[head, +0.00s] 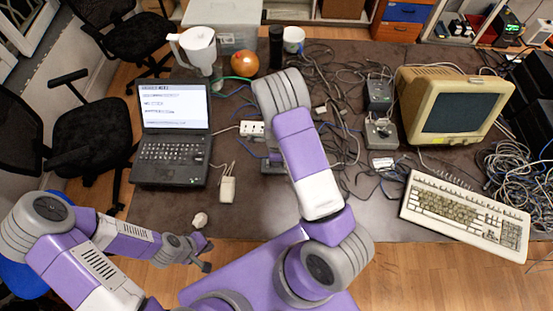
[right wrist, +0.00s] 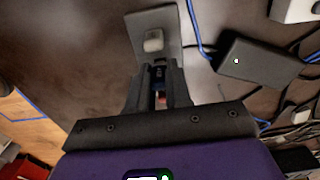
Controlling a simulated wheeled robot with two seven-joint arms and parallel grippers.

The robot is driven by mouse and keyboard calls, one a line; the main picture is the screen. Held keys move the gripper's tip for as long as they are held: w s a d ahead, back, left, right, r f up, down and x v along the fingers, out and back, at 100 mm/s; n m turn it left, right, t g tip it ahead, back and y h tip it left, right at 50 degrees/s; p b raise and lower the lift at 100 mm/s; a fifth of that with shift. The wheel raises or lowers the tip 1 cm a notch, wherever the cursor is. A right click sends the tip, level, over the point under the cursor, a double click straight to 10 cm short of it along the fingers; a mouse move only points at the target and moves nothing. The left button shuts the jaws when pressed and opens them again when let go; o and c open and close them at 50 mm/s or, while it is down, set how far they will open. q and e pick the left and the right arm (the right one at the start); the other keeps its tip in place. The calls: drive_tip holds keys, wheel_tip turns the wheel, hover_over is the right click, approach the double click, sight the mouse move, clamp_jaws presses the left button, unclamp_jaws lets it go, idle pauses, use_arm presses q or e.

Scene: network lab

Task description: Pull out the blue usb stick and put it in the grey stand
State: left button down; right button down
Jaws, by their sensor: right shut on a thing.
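My right gripper (right wrist: 159,78) is shut in the right wrist view. A small blue bit of the blue usb stick (right wrist: 159,72) shows between its fingertips; the fingers hide most of it. Just beyond the fingertips is a dark grey plate with a pale block on it, which looks like the grey stand (right wrist: 172,22). I cannot tell whether the stick touches it. In the head view my right arm covers its gripper and the stick. My left gripper (head: 206,256) is open and empty near the table's front left edge.
A laptop (head: 172,150), a white power strip (head: 252,128) and a pale small box (head: 227,188) lie left of my right arm. A dark box (right wrist: 262,62) with cables is to the right in the wrist view. A monitor (head: 455,105) and keyboard (head: 465,215) stand at right.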

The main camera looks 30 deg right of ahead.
drive_tip(key=shift+f+b, duration=0.45)
drive_tip(key=shift+f, duration=0.25)
idle(0.9)
drive_tip(key=c, duration=1)
unclamp_jaws()
drive_tip(key=shift+r, duration=0.1)
wheel_tip(320, 180, up, 8)
drive_tip(key=shift+f+p, duration=0.25)
drive_tip(key=shift+p, duration=0.5)
drive_tip(key=shift+s+f, duration=0.1)
